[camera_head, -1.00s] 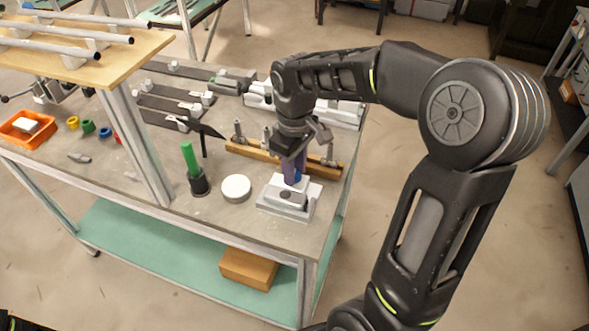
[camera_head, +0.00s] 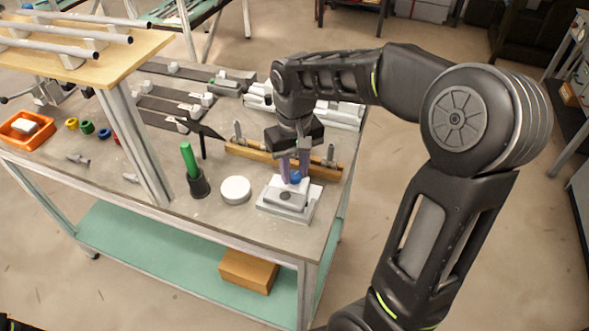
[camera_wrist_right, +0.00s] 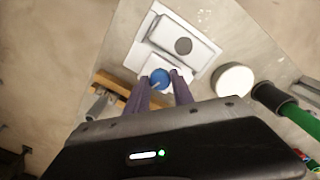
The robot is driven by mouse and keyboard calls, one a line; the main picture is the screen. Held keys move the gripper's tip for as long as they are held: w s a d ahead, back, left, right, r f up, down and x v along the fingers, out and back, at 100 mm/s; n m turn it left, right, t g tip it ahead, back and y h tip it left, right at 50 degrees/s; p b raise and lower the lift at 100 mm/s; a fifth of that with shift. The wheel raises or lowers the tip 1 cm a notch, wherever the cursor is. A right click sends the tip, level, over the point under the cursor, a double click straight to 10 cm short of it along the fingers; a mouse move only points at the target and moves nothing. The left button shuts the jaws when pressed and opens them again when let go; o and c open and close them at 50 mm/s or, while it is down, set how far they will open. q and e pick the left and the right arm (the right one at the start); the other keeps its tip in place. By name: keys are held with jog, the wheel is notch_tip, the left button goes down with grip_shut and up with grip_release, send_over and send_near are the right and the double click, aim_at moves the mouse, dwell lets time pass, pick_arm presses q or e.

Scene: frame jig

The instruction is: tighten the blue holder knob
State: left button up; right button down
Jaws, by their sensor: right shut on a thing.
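The blue holder knob (camera_head: 295,178) sits at the back of a white holder (camera_head: 271,206) near the bench's front right corner. It also shows in the right wrist view as a round blue cap (camera_wrist_right: 159,78). My right gripper (camera_head: 294,172) points down from above, its two purple fingers on either side of the knob and shut on it. The fingers hide part of the knob's sides. In the wrist view the white holder (camera_wrist_right: 203,50) lies just beyond the fingertips, with a grey round spot on its top. My left gripper is not in view.
A wooden rail (camera_head: 250,153) with upright pegs stands close behind the holder. A white disc (camera_head: 235,190) and a dark cup (camera_head: 199,187) with a green rod are to its left. An orange tray (camera_head: 40,138) lies at the far left.

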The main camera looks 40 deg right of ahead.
aim_at(294, 174)
jog(key=shift+r, duration=0.1)
jog(key=c, duration=1.1)
grip_release()
notch_tip(294, 174, up, 8)
jog(key=shift+f, duration=0.15)
